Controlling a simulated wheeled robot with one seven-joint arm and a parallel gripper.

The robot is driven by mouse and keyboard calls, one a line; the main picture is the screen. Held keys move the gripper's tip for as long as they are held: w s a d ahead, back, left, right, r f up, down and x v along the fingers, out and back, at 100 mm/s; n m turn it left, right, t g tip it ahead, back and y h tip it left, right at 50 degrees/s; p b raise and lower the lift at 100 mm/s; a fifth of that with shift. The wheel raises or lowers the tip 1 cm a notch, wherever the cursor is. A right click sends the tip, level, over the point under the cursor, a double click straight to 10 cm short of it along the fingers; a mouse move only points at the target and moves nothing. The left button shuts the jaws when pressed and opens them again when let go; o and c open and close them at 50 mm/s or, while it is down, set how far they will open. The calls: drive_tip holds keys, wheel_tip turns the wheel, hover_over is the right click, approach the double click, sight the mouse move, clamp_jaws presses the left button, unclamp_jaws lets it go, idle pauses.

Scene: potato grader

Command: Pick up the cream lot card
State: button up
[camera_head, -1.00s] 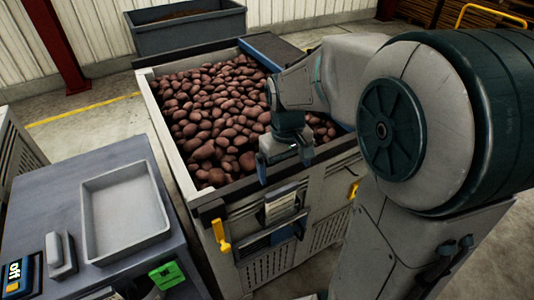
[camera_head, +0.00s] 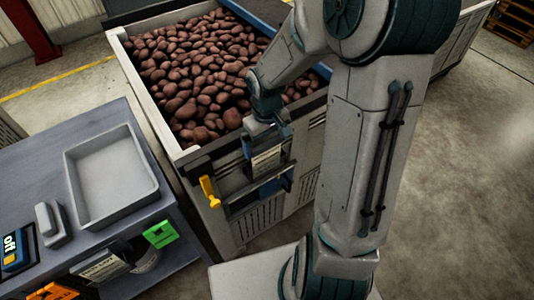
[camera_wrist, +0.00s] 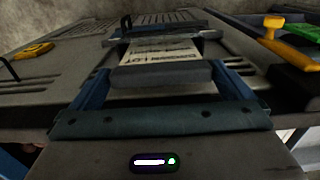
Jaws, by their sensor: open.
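The cream lot card (camera_head: 266,162) stands at the front face of the potato crate, above a dark and blue holder (camera_head: 240,205). In the wrist view the card (camera_wrist: 158,51) lies beyond a grey bar, with dark print on it; part of it is hidden by that bar. My gripper (camera_head: 267,138) is open and points down at the top of the card. In the wrist view my gripper (camera_wrist: 160,72) appears lined up with the card in the middle. I cannot tell whether it touches the card.
The crate (camera_head: 160,115) is full of red potatoes (camera_head: 200,75). A yellow handle (camera_head: 209,191) sticks out left of the card. Floor at right is open.

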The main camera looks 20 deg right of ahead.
sight(266, 150)
drive_tip(key=shift+f, duration=1.8)
drive_tip(key=shift+s, duration=0.1)
drive_tip(key=c, duration=0.6)
drive_tip(key=shift+r, duration=0.1)
drive_tip(key=shift+c, duration=0.2)
